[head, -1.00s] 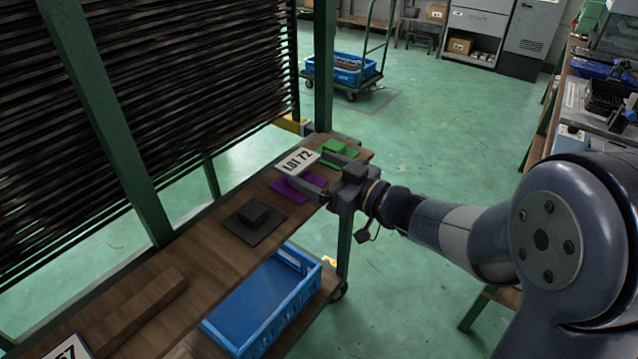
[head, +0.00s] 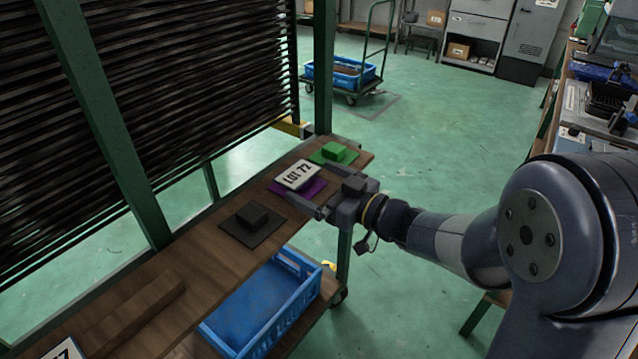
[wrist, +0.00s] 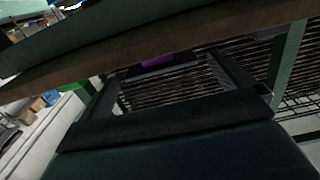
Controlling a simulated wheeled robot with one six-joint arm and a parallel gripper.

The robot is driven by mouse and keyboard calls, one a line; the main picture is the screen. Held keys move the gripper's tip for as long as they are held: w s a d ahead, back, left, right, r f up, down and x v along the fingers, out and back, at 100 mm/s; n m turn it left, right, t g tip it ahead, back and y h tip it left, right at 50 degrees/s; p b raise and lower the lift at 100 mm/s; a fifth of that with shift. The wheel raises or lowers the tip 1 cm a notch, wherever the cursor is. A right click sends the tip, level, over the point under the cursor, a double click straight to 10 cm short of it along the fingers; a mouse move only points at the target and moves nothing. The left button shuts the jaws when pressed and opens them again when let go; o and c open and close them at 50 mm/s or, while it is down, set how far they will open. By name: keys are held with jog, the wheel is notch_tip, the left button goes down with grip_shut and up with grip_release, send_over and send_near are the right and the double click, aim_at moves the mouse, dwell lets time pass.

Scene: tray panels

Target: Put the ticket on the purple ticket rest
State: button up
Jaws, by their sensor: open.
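The ticket (head: 298,174), a white plate with a dark edge reading "LOT 72", lies over the purple ticket rest (head: 314,188). It appears to sit on it, slightly tilted, and hides most of the rest. My gripper (head: 311,182) is open just to the right of the ticket, its two fingers spread near the rest's sides. In the wrist view the open fingers frame a small purple patch of the rest (wrist: 158,60); the ticket is not clearly visible there.
A green rest (head: 334,152) stands behind and a black rest (head: 252,218) in front, on the wooden shelf (head: 195,255). A wooden bar (head: 128,312) and a second sign (head: 66,350) lie nearer. A blue crate (head: 262,300) sits below. A green post (head: 323,70) rises behind.

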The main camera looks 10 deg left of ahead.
jog(key=shift+r, duration=0.25)
jog(key=p+v, duration=0.1)
jog(key=v, duration=1.1)
jog(key=shift+f, duration=0.1)
